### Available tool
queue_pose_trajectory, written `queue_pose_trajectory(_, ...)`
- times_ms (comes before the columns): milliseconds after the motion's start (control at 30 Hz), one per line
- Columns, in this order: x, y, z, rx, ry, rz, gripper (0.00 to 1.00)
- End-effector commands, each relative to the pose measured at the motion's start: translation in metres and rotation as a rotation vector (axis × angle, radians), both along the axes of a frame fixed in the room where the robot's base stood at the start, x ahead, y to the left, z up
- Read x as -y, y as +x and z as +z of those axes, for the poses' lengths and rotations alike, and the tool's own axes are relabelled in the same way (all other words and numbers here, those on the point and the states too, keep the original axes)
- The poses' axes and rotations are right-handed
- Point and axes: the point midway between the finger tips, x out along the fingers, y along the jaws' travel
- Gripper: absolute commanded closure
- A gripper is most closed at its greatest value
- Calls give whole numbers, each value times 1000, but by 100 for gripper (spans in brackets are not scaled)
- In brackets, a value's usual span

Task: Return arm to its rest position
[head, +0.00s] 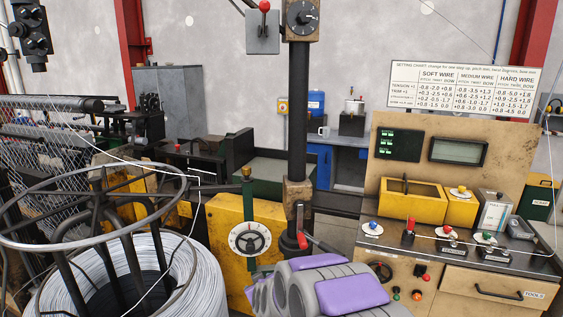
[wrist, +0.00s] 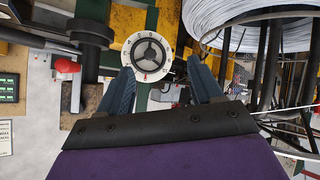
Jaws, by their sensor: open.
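My gripper (wrist: 163,80) shows in the wrist view with its two dark ribbed fingers spread apart and nothing held between them. A white round dial (wrist: 149,57) with a three-spoke dark hub lies beyond the fingertips, near the left one. I cannot tell the exact gap. In the head view the same dial (head: 250,239) sits on the front of a yellow machine housing (head: 216,215). My grey and purple arm shows at the bottom middle there. The fingers are not visible in that view.
A wire coil (head: 205,284) under a metal ring frame stands at left. A black vertical post (head: 298,120) with a red-handled lever (head: 313,242) rises behind my arm. A control bench (head: 440,257) with knobs and a yellow bin (head: 411,203) stands at right, under a setting chart (head: 462,90).

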Motion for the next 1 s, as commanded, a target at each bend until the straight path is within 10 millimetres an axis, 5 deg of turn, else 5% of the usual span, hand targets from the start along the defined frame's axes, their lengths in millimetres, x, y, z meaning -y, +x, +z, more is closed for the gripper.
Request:
queue_pose_trajectory(467, 85, -168, 52, -477, 55, -109, 35)
queue_pose_trajectory(1000, 187, -421, 80, -990, 4, -453, 35)
